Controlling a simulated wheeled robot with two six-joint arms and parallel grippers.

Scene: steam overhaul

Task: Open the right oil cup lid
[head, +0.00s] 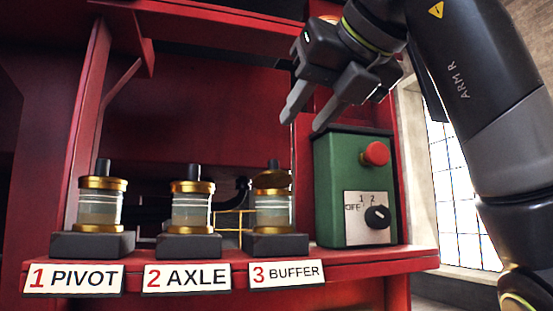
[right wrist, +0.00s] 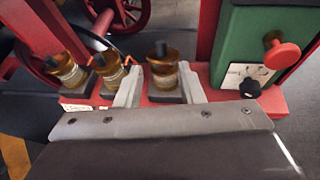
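The right oil cup (head: 273,213), above the label 3 BUFFER, is a glass cup with a domed brass lid (head: 272,181) and a dark knob on top. The lid sits down on the cup. My right gripper (head: 304,121) is open and empty, above and to the right of this cup in the head view. In the right wrist view the same cup (right wrist: 164,80) shows between and beyond the two fingers (right wrist: 160,82), apart from them. My left gripper is not in view.
Two more oil cups, PIVOT (head: 100,208) and AXLE (head: 191,208), stand to the left on the red shelf (head: 345,261). A green control box (head: 329,190) with a red button (head: 375,153) and black dial (head: 377,217) stands close on the right. Red frame walls enclose the shelf.

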